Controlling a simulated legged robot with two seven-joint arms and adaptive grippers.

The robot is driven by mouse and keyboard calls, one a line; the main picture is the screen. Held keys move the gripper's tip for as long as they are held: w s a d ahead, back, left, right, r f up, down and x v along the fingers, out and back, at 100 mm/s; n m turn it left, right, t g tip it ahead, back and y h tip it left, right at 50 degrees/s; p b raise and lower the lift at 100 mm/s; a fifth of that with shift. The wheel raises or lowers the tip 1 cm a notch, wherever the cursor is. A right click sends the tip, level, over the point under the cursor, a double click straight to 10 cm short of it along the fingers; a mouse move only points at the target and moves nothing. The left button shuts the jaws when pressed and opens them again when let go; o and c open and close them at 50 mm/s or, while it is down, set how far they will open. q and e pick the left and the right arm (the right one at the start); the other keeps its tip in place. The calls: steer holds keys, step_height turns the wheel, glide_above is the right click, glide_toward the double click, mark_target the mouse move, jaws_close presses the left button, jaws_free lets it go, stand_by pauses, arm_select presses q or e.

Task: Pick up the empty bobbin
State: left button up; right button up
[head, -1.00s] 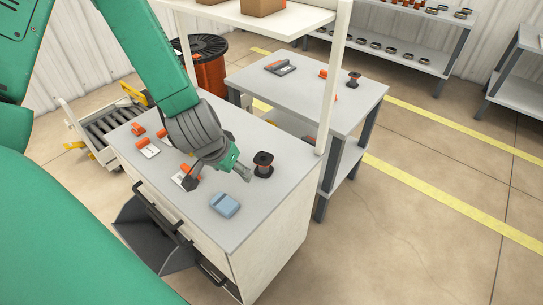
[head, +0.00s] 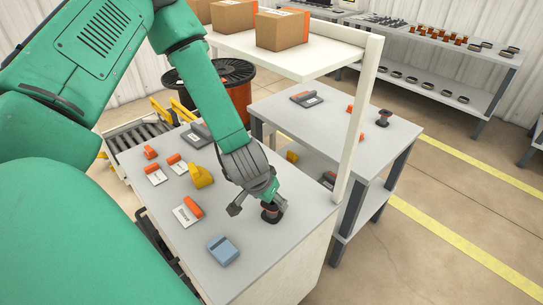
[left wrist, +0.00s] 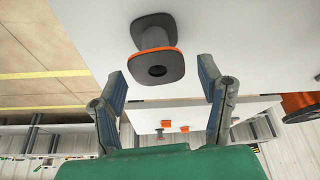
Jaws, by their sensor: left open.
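A dark bobbin (head: 270,214) stands near the right edge of the grey-topped cabinet (head: 262,262), partly hidden by my left gripper (head: 275,201). In the left wrist view the bobbin (left wrist: 154,38) has two dark rounded-square flanges, a grey core and an orange band by the nearer flange. No wire shows on the core. My left gripper (left wrist: 161,71) is open there. The bobbin lies ahead of and between its fingers, with a gap showing on both sides. I see no contact. My right gripper is in neither view.
A blue block (head: 223,250), a yellow item (head: 200,176) and orange-handled items (head: 193,207) share the cabinet top. A white post (head: 357,120) rises close behind the gripper, under a shelf with boxes (head: 282,28). Another bobbin (head: 384,117) stands on the rear table.

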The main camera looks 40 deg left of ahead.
mark_target(273, 203)
arm_select(q)
steer(key=x, duration=0.3)
steer(key=b+x, duration=0.1)
steer(key=shift+w+d+f, duration=0.15)
steer(key=shift+d+f, duration=0.05)
steer(key=shift+d, duration=0.05)
steer(key=shift+w+a+f, duration=0.1)
steer(key=shift+w+f, duration=0.1)
steer(key=shift+f, duration=0.05)
steer(key=shift+a, duration=0.3)
steer(key=shift+c, duration=0.8)
steer(key=shift+s+a+f, duration=0.1)
steer(key=c, duration=0.7)
steer(key=shift+c, duration=1)
steer(key=shift+d, duration=0.25)
